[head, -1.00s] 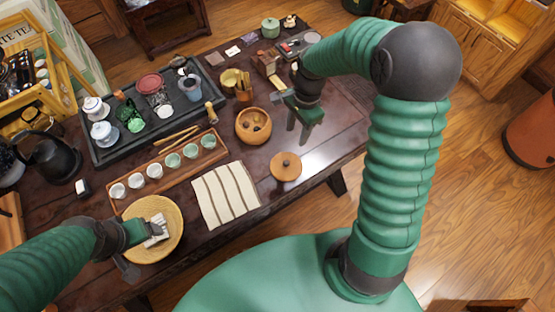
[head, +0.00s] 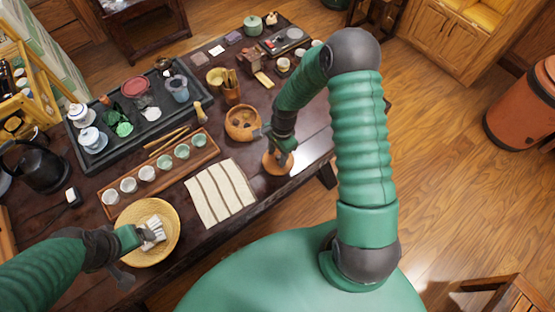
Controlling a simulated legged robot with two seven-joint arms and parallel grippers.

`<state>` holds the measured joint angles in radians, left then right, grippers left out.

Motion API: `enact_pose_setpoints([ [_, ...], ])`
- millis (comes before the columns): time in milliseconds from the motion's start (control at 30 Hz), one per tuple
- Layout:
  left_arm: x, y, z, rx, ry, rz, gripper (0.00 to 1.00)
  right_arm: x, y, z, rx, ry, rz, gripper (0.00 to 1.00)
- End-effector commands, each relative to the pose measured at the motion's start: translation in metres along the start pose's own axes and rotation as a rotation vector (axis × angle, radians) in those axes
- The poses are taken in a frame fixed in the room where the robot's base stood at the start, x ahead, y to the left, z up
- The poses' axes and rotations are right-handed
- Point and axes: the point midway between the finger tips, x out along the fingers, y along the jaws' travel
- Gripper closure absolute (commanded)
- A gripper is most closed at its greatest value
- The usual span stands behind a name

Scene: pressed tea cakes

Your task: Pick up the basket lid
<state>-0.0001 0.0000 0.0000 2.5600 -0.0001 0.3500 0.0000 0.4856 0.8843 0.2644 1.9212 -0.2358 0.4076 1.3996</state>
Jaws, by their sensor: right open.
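The round wooden lid (head: 268,166) lies on the dark table near its front edge, right of the striped cloth. My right gripper (head: 279,158) is open and points down over the lid, covering its middle and knob. I cannot tell whether the fingers touch it. The round wooden bowl (head: 236,132) stands uncovered just behind and left of the lid, with small dark pieces inside. My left gripper (head: 139,250) is over the shallow woven basket (head: 172,217), beside white pieces (head: 153,232) in it. Its jaw opening is unclear.
The striped cloth (head: 220,194) lies between basket and lid. A wooden tray (head: 206,153) of small cups lies behind it. A dark tea tray (head: 92,163) with teaware stands farther back. The table's front edge is close to the lid.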

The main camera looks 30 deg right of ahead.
Motion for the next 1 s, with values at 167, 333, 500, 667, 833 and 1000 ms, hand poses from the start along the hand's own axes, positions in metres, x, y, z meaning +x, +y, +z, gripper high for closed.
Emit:
enact_pose_setpoints([
  [167,0.0,0.0,0.0,0.0,0.0,0.0,0.21,0.0,0.001,-0.003,0.002,-0.002,0.0,0.66],
  [333,0.0,0.0,0.0,0.0,0.0,0.0,0.21,0.0,0.001,-0.003,0.002,-0.003,0.0,0.88],
  [500,0.0,0.0,0.0,0.0,0.0,0.0,0.21,0.0,0.001,-0.003,0.002,-0.002,0.001,1.0],
  [667,0.0,0.0,0.0,0.0,0.0,0.0,0.21,0.0,0.001,-0.002,0.002,-0.002,0.002,1.0],
  [833,0.0,0.0,0.0,0.0,0.0,0.0,0.21,0.0,0.001,-0.002,0.001,-0.003,0.002,1.0],
  [1000,0.001,0.0,0.0,0.0,0.0,0.0,0.21,-0.011,0.0,-0.002,0.0,-0.001,-0.001,1.0],
])
